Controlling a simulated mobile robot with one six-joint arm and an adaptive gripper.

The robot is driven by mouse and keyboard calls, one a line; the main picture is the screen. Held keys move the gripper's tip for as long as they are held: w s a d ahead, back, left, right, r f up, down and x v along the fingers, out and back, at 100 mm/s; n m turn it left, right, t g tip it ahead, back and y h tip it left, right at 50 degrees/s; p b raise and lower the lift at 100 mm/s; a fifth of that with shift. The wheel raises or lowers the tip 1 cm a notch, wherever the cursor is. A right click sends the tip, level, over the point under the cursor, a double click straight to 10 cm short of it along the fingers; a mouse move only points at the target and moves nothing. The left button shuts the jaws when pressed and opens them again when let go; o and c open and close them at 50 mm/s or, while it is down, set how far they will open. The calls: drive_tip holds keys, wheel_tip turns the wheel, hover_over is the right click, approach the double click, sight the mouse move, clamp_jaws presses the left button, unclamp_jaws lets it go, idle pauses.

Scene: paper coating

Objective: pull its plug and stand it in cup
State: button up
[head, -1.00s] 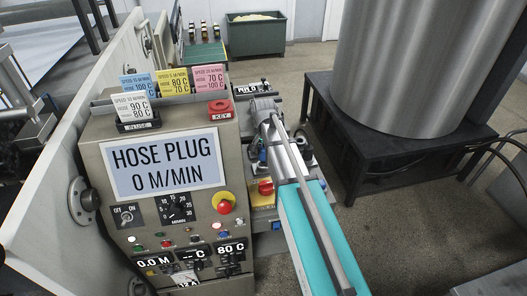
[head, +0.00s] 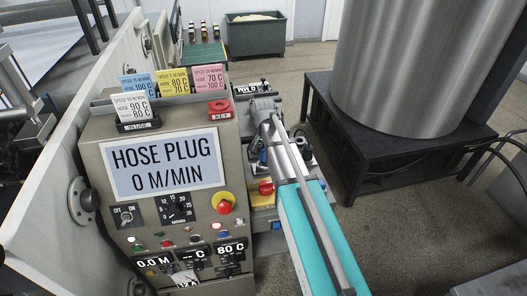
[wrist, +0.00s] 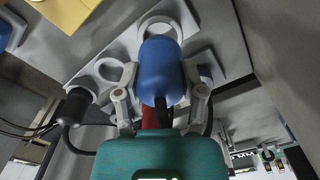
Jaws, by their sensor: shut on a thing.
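My gripper (wrist: 160,98) is shut on a rounded blue plug (wrist: 160,68) in the wrist view, with one finger on each side. A dark cable shows just below the plug, between the fingers. Pale ring-shaped openings sit in a grey plate (wrist: 205,50) behind it; I cannot tell which one is the cup. A black plug-like piece (wrist: 75,105) with a cable is to the left, apart from my fingers. In the head view my arm covers most of the gripper area, and the plug's lower end is hidden.
The control panel (head: 230,150) stands left of my arm; its screen (head: 163,167) reads "HOSE PLUG 0 M/MIN". A red key block (head: 220,110) and several coloured cards stand on top. A large metal drum (head: 410,70) on a black stand is to the right. Open floor lies between.

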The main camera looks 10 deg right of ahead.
drive_tip(key=shift+f+b, duration=1.5)
idle(0.5)
drive_tip(key=o, duration=1.3)
drive_tip(key=shift+c, duration=0.2)
drive_tip(key=shift+r, duration=0.15)
wheel_tip(320, 180, up, 9)
drive_tip(key=p, duration=0.9)
drive_tip(key=s+r+p, duration=0.4)
drive_tip(key=s+f+n+b, duration=0.3)
drive_tip(key=s+n, duration=0.3)
drive_tip(key=s, duration=0.9)
drive_tip(key=shift+d+n, duration=0.2)
drive_tip(key=shift+n, duration=0.2)
